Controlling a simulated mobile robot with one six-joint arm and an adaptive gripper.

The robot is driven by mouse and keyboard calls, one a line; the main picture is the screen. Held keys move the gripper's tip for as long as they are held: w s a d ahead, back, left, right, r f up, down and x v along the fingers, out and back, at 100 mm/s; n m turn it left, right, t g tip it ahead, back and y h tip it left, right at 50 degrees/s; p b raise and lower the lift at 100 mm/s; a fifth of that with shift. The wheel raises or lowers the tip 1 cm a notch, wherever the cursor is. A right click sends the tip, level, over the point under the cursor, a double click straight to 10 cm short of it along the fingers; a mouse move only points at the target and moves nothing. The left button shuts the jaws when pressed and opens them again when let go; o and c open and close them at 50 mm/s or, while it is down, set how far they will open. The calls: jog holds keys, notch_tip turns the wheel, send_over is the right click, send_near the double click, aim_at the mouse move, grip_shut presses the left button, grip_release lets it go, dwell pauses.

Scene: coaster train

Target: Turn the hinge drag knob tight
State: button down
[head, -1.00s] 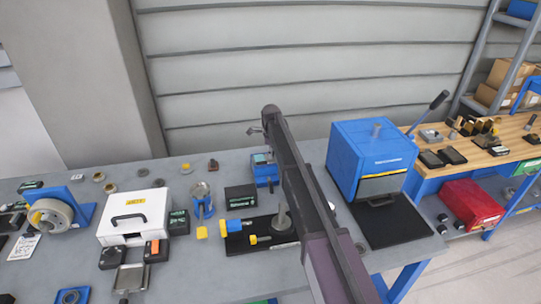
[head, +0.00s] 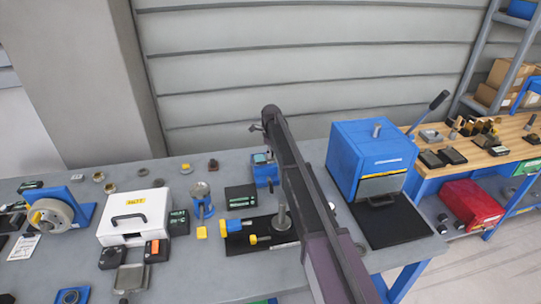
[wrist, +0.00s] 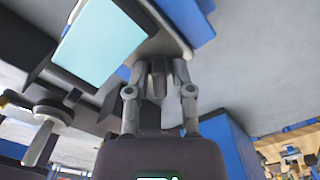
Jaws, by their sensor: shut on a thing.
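The blue instrument with a tilted pale screen (head: 264,168) stands near the back of the grey bench, partly hidden by my arm in the head view. Its pale cyan screen (wrist: 98,42) is large and close in the wrist view. My gripper (wrist: 159,72) is right beside the screen's hinge end, with its fingers closed around a small dark grey knob (wrist: 158,79), which I take for the hinge drag knob. The fingers cover the knob's sides, so how far it is turned cannot be told.
A black base with yellow knobs and a metal post (head: 282,219) stands in front of the instrument. A large blue machine (head: 368,150) is to its right. A white case (head: 134,212) and small parts fill the left side of the bench.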

jog(key=shift+s+m, duration=0.1)
jog(key=shift+m, duration=2)
jog(key=shift+m, duration=1.5)
jog(key=shift+c, duration=2)
grip_release()
jog(key=shift+n, duration=0.4)
